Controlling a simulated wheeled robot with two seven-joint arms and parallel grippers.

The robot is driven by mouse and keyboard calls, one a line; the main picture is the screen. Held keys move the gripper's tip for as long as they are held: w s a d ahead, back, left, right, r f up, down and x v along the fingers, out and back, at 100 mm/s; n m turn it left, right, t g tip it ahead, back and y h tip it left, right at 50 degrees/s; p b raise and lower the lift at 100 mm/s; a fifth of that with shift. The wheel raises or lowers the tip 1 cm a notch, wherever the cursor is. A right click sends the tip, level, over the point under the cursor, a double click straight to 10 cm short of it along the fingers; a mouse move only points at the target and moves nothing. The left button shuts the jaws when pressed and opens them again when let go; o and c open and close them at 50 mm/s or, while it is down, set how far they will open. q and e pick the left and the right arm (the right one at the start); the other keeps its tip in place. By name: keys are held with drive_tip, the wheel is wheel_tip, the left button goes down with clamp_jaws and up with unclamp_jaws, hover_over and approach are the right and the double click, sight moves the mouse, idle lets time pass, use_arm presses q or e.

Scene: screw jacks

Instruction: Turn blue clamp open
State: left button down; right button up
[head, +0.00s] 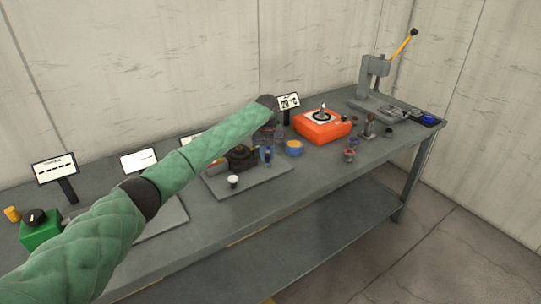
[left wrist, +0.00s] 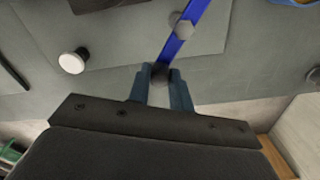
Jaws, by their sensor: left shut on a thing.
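The blue clamp shows in the left wrist view as a straight blue bar (left wrist: 190,32) with a round grey piece partway along it and a dark round knob (left wrist: 160,74) at its near end. My left gripper (left wrist: 160,80) is shut on the knob end of the blue clamp, with a finger on either side. In the head view my left gripper (head: 268,157) is small beside the dark device on the grey plate. My green arm hides part of that device. My right gripper does not show.
The grey plate (head: 270,178) lies on the long grey table, with a white-topped knob (head: 233,180) near its front edge. An orange box (head: 322,127) and a blue-and-orange bowl (head: 294,148) stand to the right. A lever press (head: 372,80) stands at the far right. A green box (head: 40,232) stands at the left.

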use_arm(q)
drive_tip(key=shift+a+r+m, duration=0.1)
drive_tip(key=shift+a+m, duration=0.2)
drive_tip(key=shift+m, duration=0.2)
drive_tip(key=shift+a+m, duration=0.15)
drive_tip(key=shift+m, duration=0.15)
drive_tip(key=shift+w, duration=0.1)
drive_tip(key=c, duration=1.3)
unclamp_jaws()
drive_tip(key=shift+o, duration=0.2)
drive_tip(key=shift+r+b, duration=0.2)
drive_tip(key=shift+b, duration=0.15)
drive_tip(key=shift+r+b, duration=1.25)
drive_tip(key=shift+r, duration=2.45)
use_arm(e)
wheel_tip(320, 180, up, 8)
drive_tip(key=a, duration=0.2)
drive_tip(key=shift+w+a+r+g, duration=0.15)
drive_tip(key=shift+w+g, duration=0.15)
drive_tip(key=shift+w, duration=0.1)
